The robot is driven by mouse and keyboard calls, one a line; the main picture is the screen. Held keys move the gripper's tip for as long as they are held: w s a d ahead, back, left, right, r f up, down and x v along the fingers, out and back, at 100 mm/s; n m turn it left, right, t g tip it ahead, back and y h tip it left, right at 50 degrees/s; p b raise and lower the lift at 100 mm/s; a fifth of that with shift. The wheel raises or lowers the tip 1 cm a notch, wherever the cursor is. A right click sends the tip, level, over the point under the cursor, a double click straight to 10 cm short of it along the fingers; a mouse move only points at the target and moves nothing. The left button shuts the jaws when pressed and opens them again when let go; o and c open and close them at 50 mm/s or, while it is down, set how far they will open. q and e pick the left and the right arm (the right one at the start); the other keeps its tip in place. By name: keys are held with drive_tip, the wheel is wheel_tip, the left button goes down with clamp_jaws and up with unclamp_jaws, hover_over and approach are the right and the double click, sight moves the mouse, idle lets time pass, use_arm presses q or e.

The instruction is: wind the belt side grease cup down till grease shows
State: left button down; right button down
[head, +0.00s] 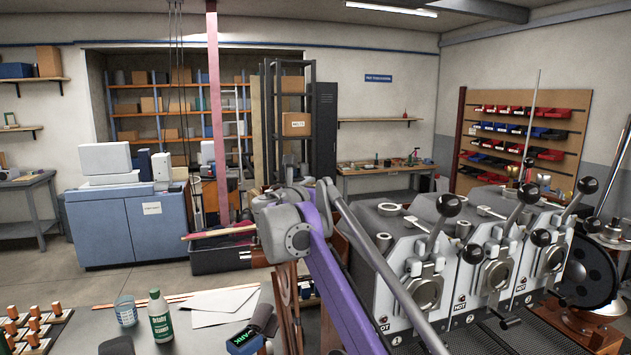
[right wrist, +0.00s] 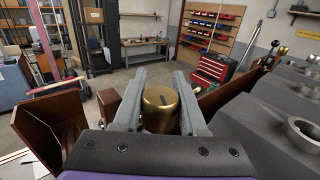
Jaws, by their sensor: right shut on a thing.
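A brass grease cup (right wrist: 160,108) with a rounded cap and a dark mark on its face stands between the two grey fingers of my right gripper (right wrist: 160,80) in the right wrist view. The fingers lie along both sides of the cup and are shut on it. The cup's lower end and its thread are hidden. I see no grease on the part that shows. In the head view my purple right arm reaches in from the lower right, and its gripper's fingers and the cup are hidden behind the wrist. My left gripper is not in view.
The grey roaster (head: 440,285) with several levered heads stands right of my arm, with a black flywheel (head: 590,270) at its far end. Brown panels (right wrist: 225,92) flank the gripper.

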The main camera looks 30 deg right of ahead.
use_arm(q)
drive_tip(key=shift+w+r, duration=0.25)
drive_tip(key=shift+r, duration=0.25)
use_arm(e)
drive_tip(key=shift+d+r+m+g+h, duration=0.1)
drive_tip(key=shift+r+m+g+h, duration=0.05)
drive_tip(key=shift+m+g+h, duration=0.15)
drive_tip(key=shift+s, duration=0.1)
drive_tip(key=shift+c, duration=2.2)
unclamp_jaws()
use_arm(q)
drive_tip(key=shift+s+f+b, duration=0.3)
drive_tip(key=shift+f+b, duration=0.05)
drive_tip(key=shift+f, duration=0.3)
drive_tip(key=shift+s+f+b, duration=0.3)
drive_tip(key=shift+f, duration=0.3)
use_arm(e)
drive_tip(key=v, duration=1)
drive_tip(key=shift+s+a, duration=0.2)
drive_tip(key=shift+a, duration=0.15)
